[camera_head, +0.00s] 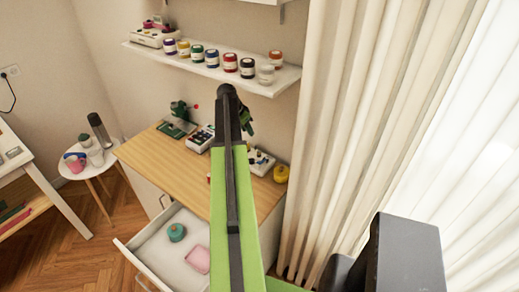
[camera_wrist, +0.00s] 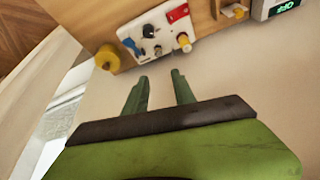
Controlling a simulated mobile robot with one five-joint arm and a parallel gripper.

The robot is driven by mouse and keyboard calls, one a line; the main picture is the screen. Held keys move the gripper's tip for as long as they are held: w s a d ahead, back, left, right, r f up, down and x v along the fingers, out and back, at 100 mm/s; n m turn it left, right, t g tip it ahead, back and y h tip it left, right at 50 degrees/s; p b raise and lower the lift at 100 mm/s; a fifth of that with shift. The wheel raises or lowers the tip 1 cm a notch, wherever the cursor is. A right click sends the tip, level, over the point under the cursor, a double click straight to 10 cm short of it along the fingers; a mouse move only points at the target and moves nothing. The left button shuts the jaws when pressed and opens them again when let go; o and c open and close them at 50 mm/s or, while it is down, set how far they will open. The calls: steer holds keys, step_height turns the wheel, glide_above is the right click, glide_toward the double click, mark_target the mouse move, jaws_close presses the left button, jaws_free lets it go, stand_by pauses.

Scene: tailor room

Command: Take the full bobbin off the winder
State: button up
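The winder is a white plate (camera_wrist: 158,36) with a black knob, a blue part and a red block, on the desk at the top of the wrist view. In the head view the winder (camera_head: 262,161) is partly behind my arm. A small yellow and white piece (camera_wrist: 184,42) stands at the winder's near edge in the wrist view; it looks like the bobbin, but I cannot be sure. My gripper (camera_wrist: 159,75) is open and empty, its two green fingers apart and pointing toward the winder without touching it. In the head view my gripper (camera_head: 246,117) is partly hidden behind my arm.
A yellow spool (camera_head: 281,173) stands at the desk's right end. A device (camera_head: 201,138) and a green machine (camera_head: 180,118) stand farther left. An open drawer (camera_head: 157,240) holds teal and pink items. A shelf (camera_head: 215,70) carries several jars above. Curtains (camera_head: 355,130) hang right.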

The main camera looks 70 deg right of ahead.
steer(key=f+b, duration=0.1)
steer(key=b, duration=1.1)
glide_above(259, 151)
steer(key=w+a, duration=0.2)
steer(key=f, duration=1)
steer(key=shift+s+f, duration=0.2)
steer(key=shift+f, duration=0.15)
steer(key=shift+r, duration=0.1)
steer(key=b+x, duration=0.4)
steer(key=x, duration=0.1)
steer(key=shift+s+a+f+b, duration=0.1)
steer(key=shift+s+f+b, duration=0.05)
steer(key=shift+f+b, duration=0.15)
steer(key=shift+r, duration=0.25)
jaws_close()
